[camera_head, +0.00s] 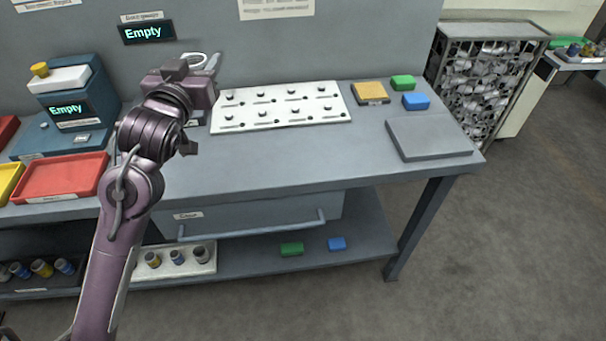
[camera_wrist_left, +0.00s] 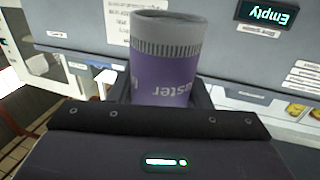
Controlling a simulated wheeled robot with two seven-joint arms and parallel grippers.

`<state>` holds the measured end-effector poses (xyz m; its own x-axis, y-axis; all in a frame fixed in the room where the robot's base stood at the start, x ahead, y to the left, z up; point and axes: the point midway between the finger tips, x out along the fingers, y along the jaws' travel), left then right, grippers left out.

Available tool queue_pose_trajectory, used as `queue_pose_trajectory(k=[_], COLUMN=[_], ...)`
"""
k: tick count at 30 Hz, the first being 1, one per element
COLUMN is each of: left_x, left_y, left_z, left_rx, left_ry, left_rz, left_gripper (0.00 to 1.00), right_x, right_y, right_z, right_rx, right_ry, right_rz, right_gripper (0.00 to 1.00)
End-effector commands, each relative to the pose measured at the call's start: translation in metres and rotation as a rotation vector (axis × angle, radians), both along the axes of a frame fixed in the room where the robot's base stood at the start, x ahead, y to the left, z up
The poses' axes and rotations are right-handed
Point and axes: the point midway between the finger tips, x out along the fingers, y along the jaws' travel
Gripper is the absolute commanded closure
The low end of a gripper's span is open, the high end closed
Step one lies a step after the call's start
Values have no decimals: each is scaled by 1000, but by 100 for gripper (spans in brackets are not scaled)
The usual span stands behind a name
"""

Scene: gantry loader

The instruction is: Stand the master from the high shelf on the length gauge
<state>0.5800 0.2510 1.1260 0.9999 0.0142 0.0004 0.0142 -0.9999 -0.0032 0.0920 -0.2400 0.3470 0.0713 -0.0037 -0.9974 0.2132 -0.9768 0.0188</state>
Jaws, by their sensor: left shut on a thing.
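My left gripper (camera_head: 203,68) is raised over the back of the bench, near the wall and left of the white board. In the left wrist view it is shut on the master (camera_wrist_left: 165,88), a purple cylinder with a grey ribbed end and lettering reading "aster". The dark fingers (camera_wrist_left: 165,98) flank the cylinder. In the head view the gripper and wrist largely hide the master. A blue device (camera_head: 85,85) with a yellow knob and an "Empty" display stands at the left; I cannot tell whether it is the length gauge. My right gripper is out of view.
A white board (camera_head: 285,121) with several small knobs lies on the bench. Red (camera_head: 62,178) and yellow trays sit at front left. Blue (camera_head: 416,101) and green (camera_head: 403,82) blocks and a grey plate (camera_head: 430,138) are at right. The bench front centre is clear.

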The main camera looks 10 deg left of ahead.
Motion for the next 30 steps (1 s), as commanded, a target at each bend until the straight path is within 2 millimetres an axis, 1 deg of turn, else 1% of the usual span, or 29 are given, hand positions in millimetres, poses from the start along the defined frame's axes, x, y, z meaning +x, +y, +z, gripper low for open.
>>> queue_pose_trajectory(k=[1,3,5,7,11,12,14,18,21,24,30], left_x=[0,1,1,1,1,1,1,1,1,1,1], left_y=[2,3,3,3,3,3,3,3,3,4,3], left_z=[2,2,-1,-10,-41,-53,-68,-105,-127,-143,-159], left_rx=[0,-1,-1,-1,-1,-2,-1,-1,0,0,-1], left_ry=[-4,-1,1,2,7,8,6,6,4,1,-2], left_rz=[5,6,6,5,4,5,5,5,5,6,4], left_gripper=[90,90,90,90,90,90,90,90,90,90,90], right_x=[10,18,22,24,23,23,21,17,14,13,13], right_y=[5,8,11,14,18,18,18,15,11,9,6], right_z=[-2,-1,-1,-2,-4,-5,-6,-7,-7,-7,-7], right_rx=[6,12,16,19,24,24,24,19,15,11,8], right_ry=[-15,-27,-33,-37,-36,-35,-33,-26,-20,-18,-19], right_rz=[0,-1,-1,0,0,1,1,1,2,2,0], right_gripper=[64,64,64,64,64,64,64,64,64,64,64])
